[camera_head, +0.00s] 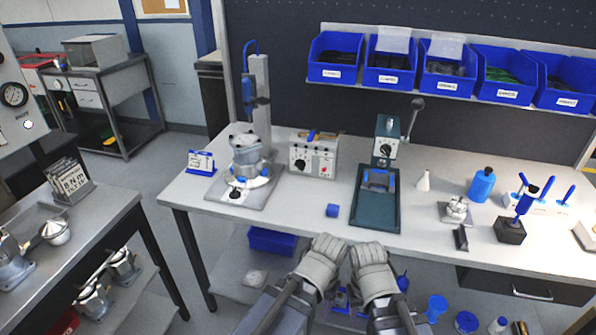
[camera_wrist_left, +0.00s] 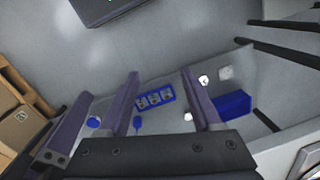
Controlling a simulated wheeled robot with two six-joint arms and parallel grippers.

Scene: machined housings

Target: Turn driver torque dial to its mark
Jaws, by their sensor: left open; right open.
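The driver controller (camera_head: 313,152) is a light grey box near the back of the bench, with black dials and a red button on its front. Its dial settings and any mark are too small to read. To its left, a blue-handled driver (camera_head: 248,88) hangs on a column stand. My right gripper (camera_head: 371,252) is open and empty at the bench's front edge, well short of the controller. My left gripper (camera_head: 327,247) is beside it on the left; its open, empty fingers show in the left wrist view (camera_wrist_left: 161,78).
A green press (camera_head: 376,208) stands right of the controller. A machined housing (camera_head: 247,152) sits on the stand's base to the left. Blue bins (camera_head: 391,68) hang above. The bench front between stand and press is mostly clear.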

